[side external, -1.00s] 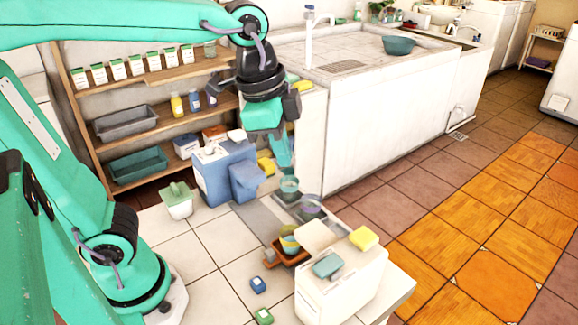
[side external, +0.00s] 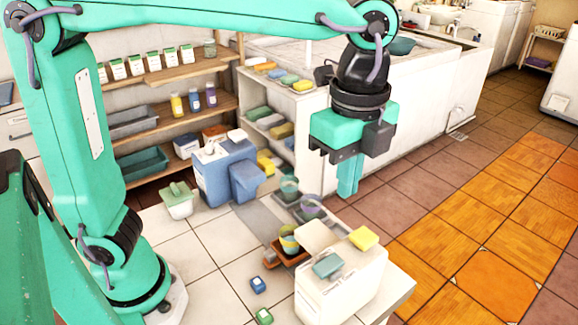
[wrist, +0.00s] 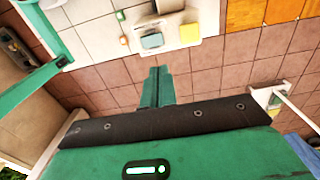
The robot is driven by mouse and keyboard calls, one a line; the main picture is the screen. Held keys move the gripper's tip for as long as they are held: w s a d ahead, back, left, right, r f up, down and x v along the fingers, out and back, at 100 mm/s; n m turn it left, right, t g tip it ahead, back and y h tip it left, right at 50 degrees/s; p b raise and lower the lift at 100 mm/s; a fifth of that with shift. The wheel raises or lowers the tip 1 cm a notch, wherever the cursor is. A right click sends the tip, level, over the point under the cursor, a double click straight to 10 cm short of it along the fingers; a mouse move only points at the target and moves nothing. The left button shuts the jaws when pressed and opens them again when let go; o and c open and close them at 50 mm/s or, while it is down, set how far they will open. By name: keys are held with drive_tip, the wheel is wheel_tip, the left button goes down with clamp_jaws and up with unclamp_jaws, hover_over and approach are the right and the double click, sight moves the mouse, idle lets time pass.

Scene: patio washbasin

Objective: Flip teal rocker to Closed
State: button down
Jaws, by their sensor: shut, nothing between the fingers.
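A teal piece (side external: 327,265), which looks like the teal rocker, sits on top of the white box (side external: 338,293) at the front. It also shows in the wrist view (wrist: 189,33), but its tilt and any Closed marking are too small to read. My gripper (side external: 347,192) hangs in the air, higher than the white box and behind it in the side view. Its teal fingers are together and empty, pointing down. The wrist view shows the shut fingers (wrist: 157,72) apart from the teal piece.
A blue container (side external: 225,172) and shelves stand behind. Open floor lies right.

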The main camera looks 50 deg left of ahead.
sight(337, 258)
drive_tip(key=shift+f, duration=0.15)
wheel_tip(337, 258, down, 14)
drive_tip(key=shift+r, duration=0.1)
idle(0.9)
idle(0.4)
drive_tip(key=shift+s, duration=0.1)
idle(0.3)
drive_tip(key=shift+s+r, duration=0.2)
drive_tip(key=shift+s, duration=0.35)
drive_tip(key=shift+r, duration=0.15)
wheel_tip(337, 258, up, 14)
drive_tip(key=w, duration=0.2)
drive_tip(key=shift+w+f, duration=0.25)
drive_tip(key=shift+w, duration=0.15)
idle(0.4)
drive_tip(key=shift+a, duration=0.15)
